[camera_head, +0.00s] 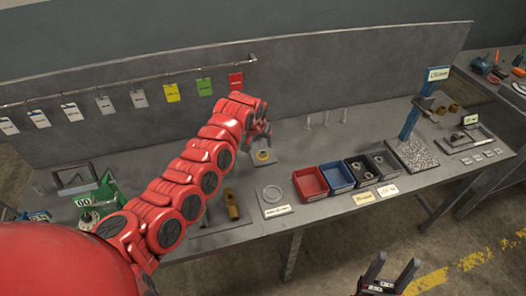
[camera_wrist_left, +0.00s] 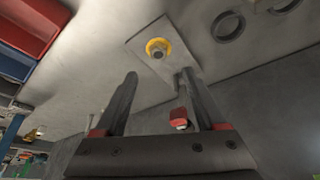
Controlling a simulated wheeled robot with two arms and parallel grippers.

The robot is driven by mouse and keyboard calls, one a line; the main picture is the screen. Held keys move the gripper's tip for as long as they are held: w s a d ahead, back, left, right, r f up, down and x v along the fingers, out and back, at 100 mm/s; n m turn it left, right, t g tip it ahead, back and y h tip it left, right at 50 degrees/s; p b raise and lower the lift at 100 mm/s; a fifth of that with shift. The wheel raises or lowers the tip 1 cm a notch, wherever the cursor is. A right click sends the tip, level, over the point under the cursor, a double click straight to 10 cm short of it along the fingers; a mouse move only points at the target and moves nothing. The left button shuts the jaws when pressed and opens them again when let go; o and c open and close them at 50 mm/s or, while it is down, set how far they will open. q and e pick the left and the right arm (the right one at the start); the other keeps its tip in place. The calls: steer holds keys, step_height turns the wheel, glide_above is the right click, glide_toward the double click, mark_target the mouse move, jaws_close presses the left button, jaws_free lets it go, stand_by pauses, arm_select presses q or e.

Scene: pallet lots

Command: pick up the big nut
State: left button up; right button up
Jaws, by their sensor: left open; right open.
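A small grey piece with a hole or stud in a yellow ring (camera_head: 262,155) sits on a pale plate on the bench. It also shows in the left wrist view, where the yellow ring (camera_wrist_left: 150,43) lies just beyond my fingertips. I cannot tell for sure whether the grey piece is the big nut. My left gripper (camera_head: 264,134) is above and close behind the ring; in its wrist view the two fingers (camera_wrist_left: 158,78) are apart with nothing held. My right gripper (camera_head: 394,268) is open and empty in front of the bench.
A red bin (camera_head: 310,184), a blue bin (camera_head: 336,177) and dark bins with round metal parts (camera_head: 361,169) stand to the right. A plate with a grey ring (camera_head: 272,195) lies nearer. A blue post stand (camera_head: 410,120) is further right. Hanging tags line the back panel.

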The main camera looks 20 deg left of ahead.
mark_target(263, 153)
arm_select(q)
steer(key=x, duration=0.3)
steer(key=shift+w+f, duration=0.15)
steer(key=shift+f, duration=0.05)
steer(key=x, duration=0.2)
steer(key=p+x, duration=0.1)
steer(key=shift+d+f, duration=0.25)
steer(key=shift+f, duration=0.15)
steer(key=shift+w+a+f, duration=0.1)
steer(key=shift+w+f, duration=0.05)
steer(key=shift+f, duration=0.45)
jaws_close()
